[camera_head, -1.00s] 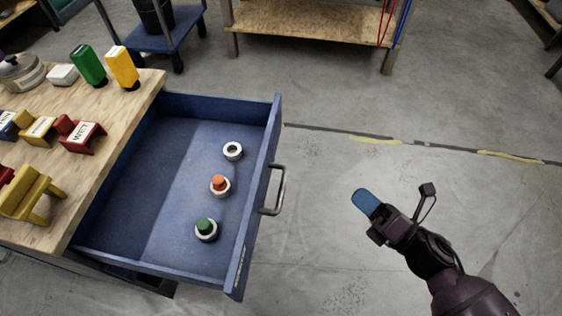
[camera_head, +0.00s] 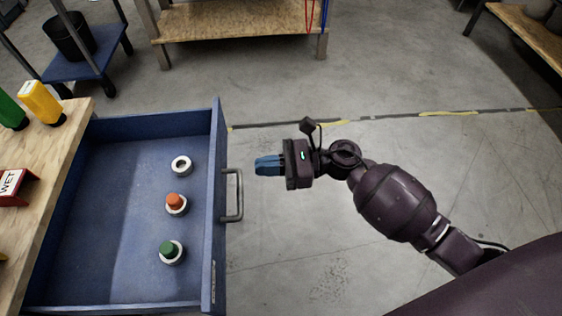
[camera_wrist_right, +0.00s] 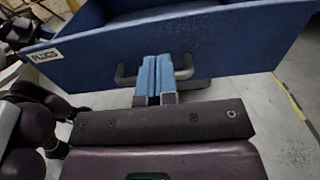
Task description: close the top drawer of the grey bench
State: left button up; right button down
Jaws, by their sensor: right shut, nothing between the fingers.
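The blue top drawer (camera_head: 120,284) of the bench stands pulled out in the head view, with a grey bar handle (camera_head: 238,194) on its front panel. The drawer front also shows in the right wrist view (camera_wrist_right: 225,40), with a label reading PLUGS at its left. My right gripper (camera_head: 258,166) is shut and empty, to the right of the drawer front and near the handle's far end, with a gap between in the head view. In the right wrist view its blue fingers (camera_wrist_right: 156,78) overlap the middle of the handle; contact cannot be told. My left gripper is not in view.
In the drawer lie a white ring (camera_head: 181,166), an orange-topped piece (camera_head: 175,203) and a green-topped piece (camera_head: 172,250). The wooden benchtop (camera_head: 62,150) holds a yellow bottle (camera_head: 41,103) and a WET block (camera_head: 14,187). Floor right of the drawer is clear.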

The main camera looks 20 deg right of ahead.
aim_at(216, 171)
jog(key=x, duration=0.8)
jog(key=shift+b, duration=0.3)
jog(key=shift+a, duration=0.1)
